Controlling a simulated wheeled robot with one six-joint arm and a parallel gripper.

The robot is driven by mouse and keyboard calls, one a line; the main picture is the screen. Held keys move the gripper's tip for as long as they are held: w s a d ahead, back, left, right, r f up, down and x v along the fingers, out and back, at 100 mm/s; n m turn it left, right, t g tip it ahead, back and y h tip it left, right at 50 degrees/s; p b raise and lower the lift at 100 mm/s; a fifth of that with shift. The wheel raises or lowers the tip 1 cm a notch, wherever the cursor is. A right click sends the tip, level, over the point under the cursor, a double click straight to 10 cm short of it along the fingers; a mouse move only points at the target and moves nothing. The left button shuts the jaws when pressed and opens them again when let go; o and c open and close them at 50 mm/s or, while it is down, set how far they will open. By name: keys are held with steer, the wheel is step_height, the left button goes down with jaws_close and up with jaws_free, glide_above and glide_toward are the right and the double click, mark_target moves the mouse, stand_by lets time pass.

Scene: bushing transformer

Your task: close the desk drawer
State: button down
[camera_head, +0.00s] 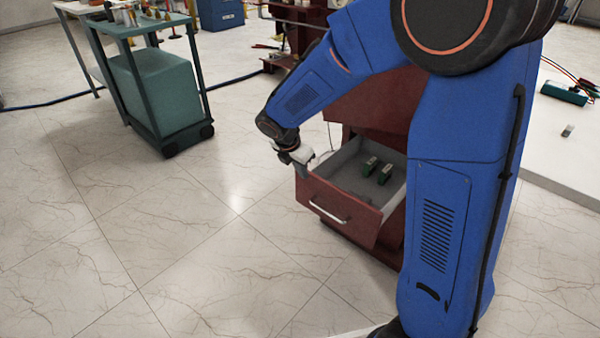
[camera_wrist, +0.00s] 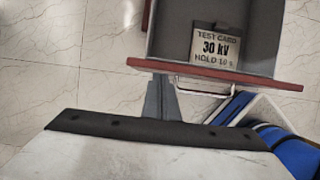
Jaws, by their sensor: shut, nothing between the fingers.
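The desk drawer (camera_head: 345,208) is red-fronted with a grey inside and stands pulled open from the red desk cabinet (camera_head: 375,105). Its pale bar handle (camera_head: 328,212) is on the front. My gripper (camera_head: 302,170) is shut and empty at the upper left part of the drawer front. In the wrist view, the grey fingers (camera_wrist: 160,98) are just outside the red drawer front (camera_wrist: 215,76), left of the handle (camera_wrist: 205,94). I cannot tell whether they touch it. A test card (camera_wrist: 213,47) reading 30 kV lies in the drawer.
Two small green items (camera_head: 377,170) lie in the drawer. A teal cart (camera_head: 150,85) stands at the upper left. A blue cable (camera_head: 50,103) runs along the floor behind. The marble floor (camera_head: 200,240) before the drawer is clear.

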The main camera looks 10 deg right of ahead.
steer(key=w+d, duration=0.8)
steer(key=d, duration=0.3)
steer(key=w+d, duration=0.7)
steer(key=d, duration=0.3)
steer(key=shift+w+d, duration=0.35)
steer(key=shift+a, duration=0.1)
